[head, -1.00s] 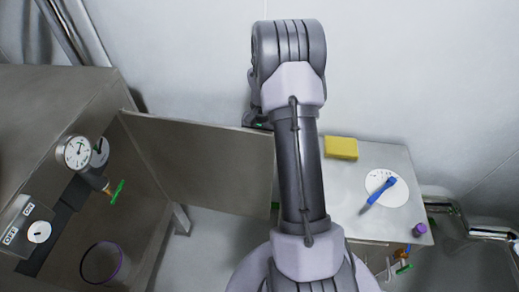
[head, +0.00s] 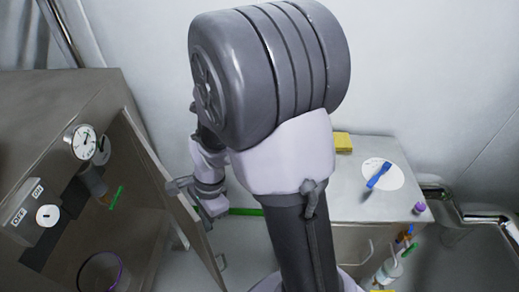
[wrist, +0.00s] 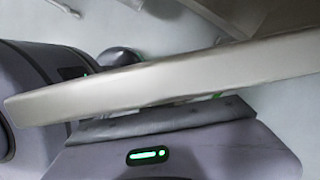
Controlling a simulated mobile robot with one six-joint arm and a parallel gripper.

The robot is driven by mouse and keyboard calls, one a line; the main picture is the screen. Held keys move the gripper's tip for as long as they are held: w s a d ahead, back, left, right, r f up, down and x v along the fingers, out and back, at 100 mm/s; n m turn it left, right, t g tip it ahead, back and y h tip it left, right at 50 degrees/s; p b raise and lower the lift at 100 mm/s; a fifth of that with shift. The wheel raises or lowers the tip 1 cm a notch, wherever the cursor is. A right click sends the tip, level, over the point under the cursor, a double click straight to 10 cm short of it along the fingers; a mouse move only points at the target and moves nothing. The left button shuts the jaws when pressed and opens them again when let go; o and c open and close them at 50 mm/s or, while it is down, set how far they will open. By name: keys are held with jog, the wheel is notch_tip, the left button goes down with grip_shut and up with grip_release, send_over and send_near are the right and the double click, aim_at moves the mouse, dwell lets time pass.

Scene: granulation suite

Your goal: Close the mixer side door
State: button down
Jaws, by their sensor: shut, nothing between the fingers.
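The mixer side door (head: 203,248) is a metal panel hinged on the grey mixer cabinet (head: 62,100) at the left of the head view. It stands partly open, at a steep angle, and shows nearly edge-on. My gripper (head: 193,197) is shut and empty at the door's right, outer side, close against it. Whether it touches the panel I cannot tell. In the wrist view the door (wrist: 170,80) crosses the picture as a pale slanted band close to the camera, hiding the fingertips.
A steel worktop (head: 345,205) at right carries a yellow sponge (head: 342,142) and a blue tool on a white disc (head: 379,175). A sink is at far right.

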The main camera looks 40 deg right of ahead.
jog(key=w+a+m+p, duration=0.2)
jog(key=a, duration=0.8)
jog(key=w+a+m+t+p, duration=0.1)
jog(key=w+a+m+p, duration=0.1)
jog(key=a, duration=0.9)
jog(key=shift+a, duration=0.2)
